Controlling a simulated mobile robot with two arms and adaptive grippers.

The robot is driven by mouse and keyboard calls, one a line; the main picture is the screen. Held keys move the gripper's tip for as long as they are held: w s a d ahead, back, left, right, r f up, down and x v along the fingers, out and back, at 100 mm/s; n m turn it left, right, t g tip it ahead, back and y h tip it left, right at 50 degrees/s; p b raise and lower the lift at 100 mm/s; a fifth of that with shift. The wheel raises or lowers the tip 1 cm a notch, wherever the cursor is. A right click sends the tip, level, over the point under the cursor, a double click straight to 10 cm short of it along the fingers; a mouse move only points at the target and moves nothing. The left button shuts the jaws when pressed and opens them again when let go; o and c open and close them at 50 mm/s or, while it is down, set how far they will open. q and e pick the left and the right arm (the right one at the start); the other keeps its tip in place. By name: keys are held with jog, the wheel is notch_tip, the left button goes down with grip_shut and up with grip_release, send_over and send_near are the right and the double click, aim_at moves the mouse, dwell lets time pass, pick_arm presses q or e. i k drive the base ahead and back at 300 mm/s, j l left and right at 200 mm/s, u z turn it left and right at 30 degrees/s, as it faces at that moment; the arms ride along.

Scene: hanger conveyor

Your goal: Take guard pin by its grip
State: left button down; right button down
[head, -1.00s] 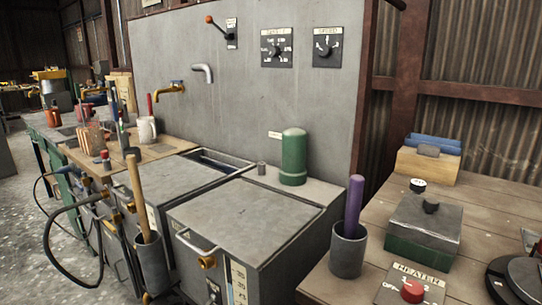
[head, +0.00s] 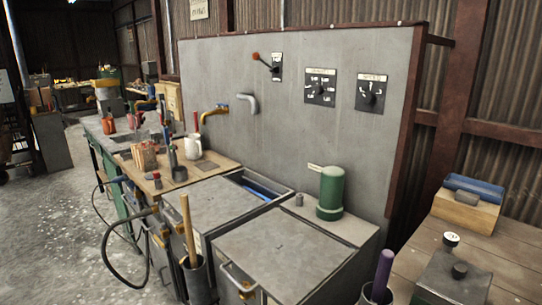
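Neither of my grippers shows in the head view. I cannot pick out a guard pin with certainty. A purple rod (head: 383,270) stands upright in a dark cup at the bottom edge, its lower part hidden. A pale wooden rod (head: 188,228) stands slightly tilted in a grey cup (head: 199,284) at the front of the metal cabinets. Smaller upright tools in holders stand farther back on the left bench, too small to identify.
Two grey-topped cabinets (head: 290,254) stand before a grey panel (head: 243,148) with a red-knobbed lever, two dials and taps. A green cylinder (head: 331,190) stands behind them. A wooden table (head: 406,250) with a dark box is at right. Open floor (head: 50,235) lies left.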

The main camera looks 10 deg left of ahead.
aim_at(156, 174)
jog(key=j, duration=0.55)
jog(key=k+j+z, duration=0.15)
jog(key=j, duration=0.9)
jog(key=i+j+z, duration=0.2)
jog(key=j, duration=0.6)
jog(key=j+z, duration=0.2)
jog(key=j, duration=0.55)
jog(key=i+j+z, duration=0.2)
jog(key=j, duration=0.6)
jog(key=k, duration=0.1)
